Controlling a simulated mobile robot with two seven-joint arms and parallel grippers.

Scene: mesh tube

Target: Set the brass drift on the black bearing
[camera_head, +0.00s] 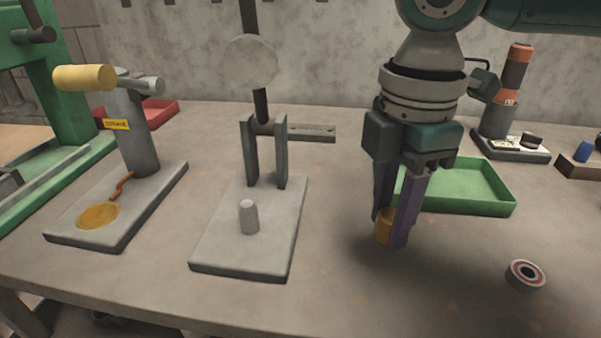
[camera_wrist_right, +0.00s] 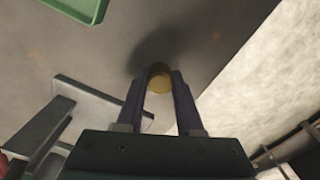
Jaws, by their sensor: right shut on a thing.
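My right gripper (camera_head: 393,228) is shut on the brass drift (camera_head: 384,229), a short golden cylinder between its purple fingers. The drift's round end also shows between the fingers in the right wrist view (camera_wrist_right: 159,80). It appears to be upright and held above the table, with a shadow below it. A small round bearing (camera_head: 526,274) lies at the table's right front, with a dark centre, a reddish ring and a grey outer side. The gripper is to its left and apart from it. My left gripper is not in view.
A green tray (camera_head: 487,206) stands behind the right gripper. A grey press plate with a peg (camera_head: 249,217) is to its left, and another press with a yellow handle (camera_head: 84,77) is farther left. The table between gripper and bearing is clear.

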